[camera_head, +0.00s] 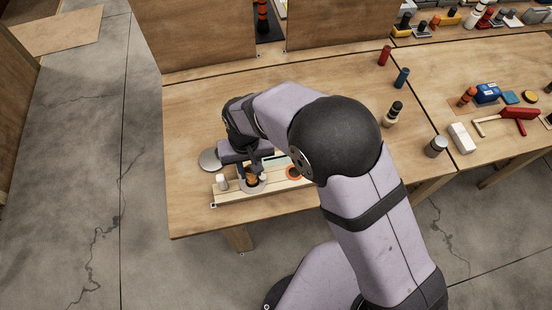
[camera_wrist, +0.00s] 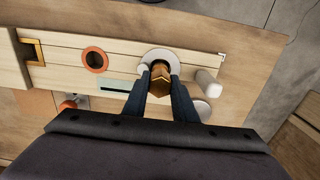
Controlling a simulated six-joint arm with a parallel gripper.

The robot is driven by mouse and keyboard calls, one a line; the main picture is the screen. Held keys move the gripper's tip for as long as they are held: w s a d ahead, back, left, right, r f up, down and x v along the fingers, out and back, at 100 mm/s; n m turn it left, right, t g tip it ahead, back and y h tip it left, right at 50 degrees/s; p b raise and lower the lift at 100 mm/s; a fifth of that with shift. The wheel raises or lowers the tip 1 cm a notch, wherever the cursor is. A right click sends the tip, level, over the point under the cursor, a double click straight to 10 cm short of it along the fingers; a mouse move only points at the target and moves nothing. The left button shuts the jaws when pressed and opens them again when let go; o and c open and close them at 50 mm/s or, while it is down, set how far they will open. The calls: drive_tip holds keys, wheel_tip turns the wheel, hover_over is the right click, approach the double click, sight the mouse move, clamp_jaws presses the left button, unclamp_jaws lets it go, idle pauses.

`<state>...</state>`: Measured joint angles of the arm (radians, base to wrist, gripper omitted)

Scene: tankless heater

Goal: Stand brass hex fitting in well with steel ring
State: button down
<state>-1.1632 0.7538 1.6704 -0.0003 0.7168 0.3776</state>
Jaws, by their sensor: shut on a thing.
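The brass hex fitting (camera_wrist: 160,82) is between the two fingers of my gripper (camera_wrist: 160,73), which is shut on it. The well with the steel ring (camera_wrist: 160,54) is in the pale wooden board (camera_wrist: 125,49). The fitting overlaps the near part of the ring in the wrist view; I cannot tell whether its lower end is inside the well. In the head view the fitting (camera_head: 252,174) looks upright over the steel ring (camera_head: 253,187), with my gripper (camera_head: 254,167) around its upper part. My fingers hide part of the ring and the fitting.
A white peg (camera_wrist: 208,82) stands close to the steel ring. A grey disc (camera_head: 210,159) lies beside the board. Bottles and tools lie farther right.

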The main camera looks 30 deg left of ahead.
drive_tip(key=shift+f+b, duration=0.9)
drive_tip(key=shift+f, duration=0.6)
idle(1.2)
drive_tip(key=c, duration=1.4)
unclamp_jaws()
drive_tip(key=shift+o, duration=0.2)
drive_tip(key=shift+r+b, duration=1.1)
drive_tip(key=shift+r, duration=2.6)
